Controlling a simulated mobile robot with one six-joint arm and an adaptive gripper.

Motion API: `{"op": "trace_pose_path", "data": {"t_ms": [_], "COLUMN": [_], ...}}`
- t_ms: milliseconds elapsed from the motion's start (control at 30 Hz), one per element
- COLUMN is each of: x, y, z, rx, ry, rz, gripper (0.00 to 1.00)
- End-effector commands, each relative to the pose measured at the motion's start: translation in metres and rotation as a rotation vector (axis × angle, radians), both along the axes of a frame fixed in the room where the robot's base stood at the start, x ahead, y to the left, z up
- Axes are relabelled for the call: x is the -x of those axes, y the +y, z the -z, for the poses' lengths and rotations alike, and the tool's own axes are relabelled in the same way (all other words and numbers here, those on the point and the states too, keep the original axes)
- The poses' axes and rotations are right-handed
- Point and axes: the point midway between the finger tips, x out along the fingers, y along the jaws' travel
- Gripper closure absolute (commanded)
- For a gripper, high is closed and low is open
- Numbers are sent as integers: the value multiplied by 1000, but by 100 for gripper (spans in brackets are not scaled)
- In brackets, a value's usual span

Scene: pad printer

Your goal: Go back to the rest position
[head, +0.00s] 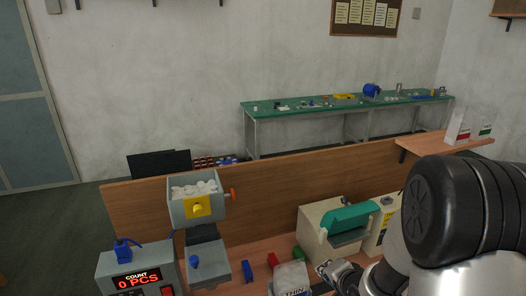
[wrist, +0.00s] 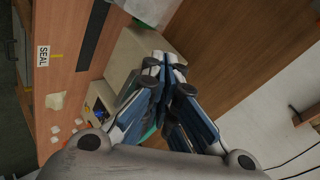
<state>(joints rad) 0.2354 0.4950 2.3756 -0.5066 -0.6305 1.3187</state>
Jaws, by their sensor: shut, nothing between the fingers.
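My gripper (head: 332,270) is at the lower right of the head view, beside a clear container with a label reading "THIN" (head: 291,279). In the wrist view its blue and grey fingers (wrist: 165,68) come together at their tips with nothing seen between them. The gripper is shut and empty. My arm covers the right part of the bench in the head view. Part of a pale machine body (wrist: 135,57) shows behind the fingers in the wrist view.
The beige machine with a teal cover (head: 350,217) stands just behind my gripper. A grey box of white pieces (head: 180,213) and a counter reading "0 PCS" (head: 138,275) stand left. Red (head: 272,261) and blue (head: 247,271) small parts lie between. A wooden panel (head: 270,212) backs the bench.

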Motion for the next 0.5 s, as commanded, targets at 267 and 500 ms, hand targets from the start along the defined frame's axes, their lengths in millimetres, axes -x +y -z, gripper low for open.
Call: {"op": "trace_pose_path", "data": {"t_ms": [267,500], "x": [55,145], "y": [-13,1], "z": [-95,-150], "rx": [412,611], "ry": [117,252], "rz": [-147,-348], "gripper": [100,100]}}
